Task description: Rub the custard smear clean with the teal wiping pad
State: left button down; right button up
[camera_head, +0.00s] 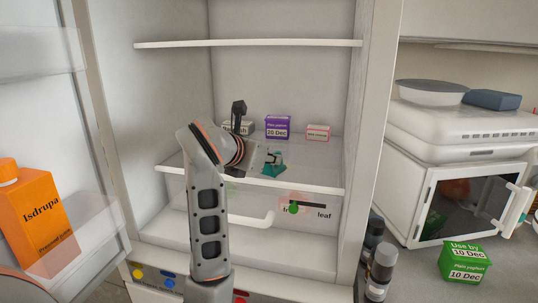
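The teal wiping pad (273,170) is on or just above the middle glass shelf (315,180) of the open fridge, near its front. My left arm rises from the bottom of the picture and bends right at the wrist. My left gripper (270,159) is at the pad, with its fingers closed on it. The wrist hides part of the gripper and of the shelf to its left. I cannot make out the custard smear; the pad or the wrist may cover it. My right gripper is not in view.
Behind the pad stand a purple yoghurt box (278,127), a pink-and-white box (318,133) and a partly hidden white box (232,128). An upper shelf (250,43) spans above. Below is a clear drawer (250,217). The open door holds an orange carton (38,222).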

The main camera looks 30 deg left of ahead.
pick_arm(q)
jog(key=shift+s+d, duration=0.15)
jog(key=shift+s, duration=0.35)
jog(key=shift+w+a+f+b, duration=0.15)
jog(key=shift+w+b, duration=0.1)
jog(key=shift+w, duration=0.35)
jog(key=shift+w+a+b, duration=0.15)
jog(key=shift+w+b, duration=0.05)
jog(key=shift+w, duration=0.35)
jog(key=shift+s+d+p, duration=0.15)
jog(key=shift+s+p, duration=0.3)
jog(key=shift+s, duration=0.15)
jog(key=shift+w, duration=0.1)
jog(key=shift+w+d, duration=0.3)
jog(key=shift+w, duration=0.1)
jog(key=shift+w+d+b, duration=0.45)
jog(key=shift+w+d, duration=0.15)
jog(key=shift+w, duration=0.25)
jog(key=shift+w+d+b, duration=0.4)
jog(key=shift+w+d, duration=0.2)
jog(key=shift+w, duration=0.2)
